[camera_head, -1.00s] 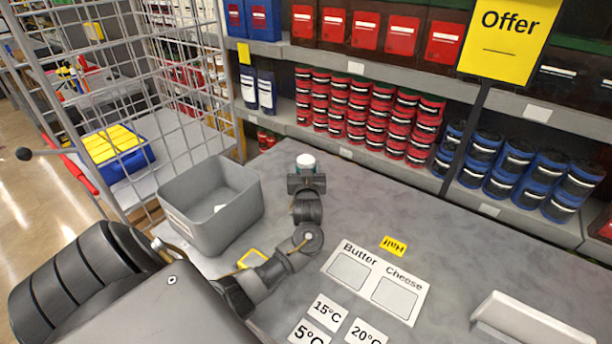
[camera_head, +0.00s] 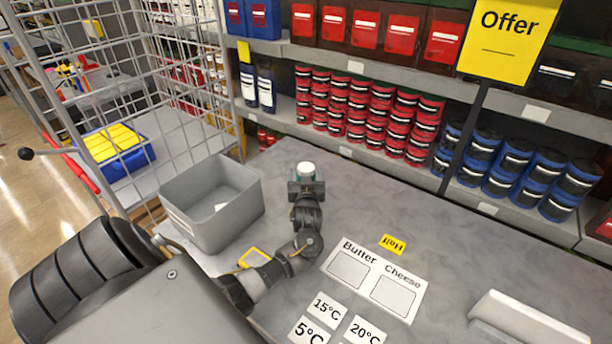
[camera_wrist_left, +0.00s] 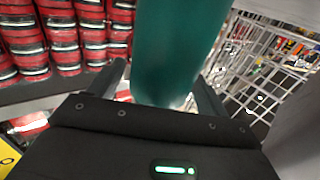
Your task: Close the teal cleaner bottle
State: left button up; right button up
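The teal cleaner bottle (camera_wrist_left: 178,45) rises between the fingers of my left gripper (camera_wrist_left: 162,80) in the left wrist view, running out of the top edge. Its lower part is hidden behind the gripper body. In the head view its round white top (camera_head: 306,168) shows just beyond my left gripper (camera_head: 306,187), with a little teal below. The fingers flank the bottle closely and look shut on it; a narrow strip shows beside the left-hand finger. I cannot tell whether the white top is fully closed. My right gripper is out of view.
A grey bin (camera_head: 180,213) with a small white item inside stands left of my gripper. A white card (camera_head: 374,281) marked Butter and Cheese and temperature labels lie to the right. Stocked shelves (camera_head: 345,150) stand behind; a wire cage (camera_head: 183,135) is at the left.

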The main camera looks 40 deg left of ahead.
pick_arm(q)
jog(key=shift+r, duration=0.3)
jog(key=b+v, duration=0.2)
jog(key=v, duration=1)
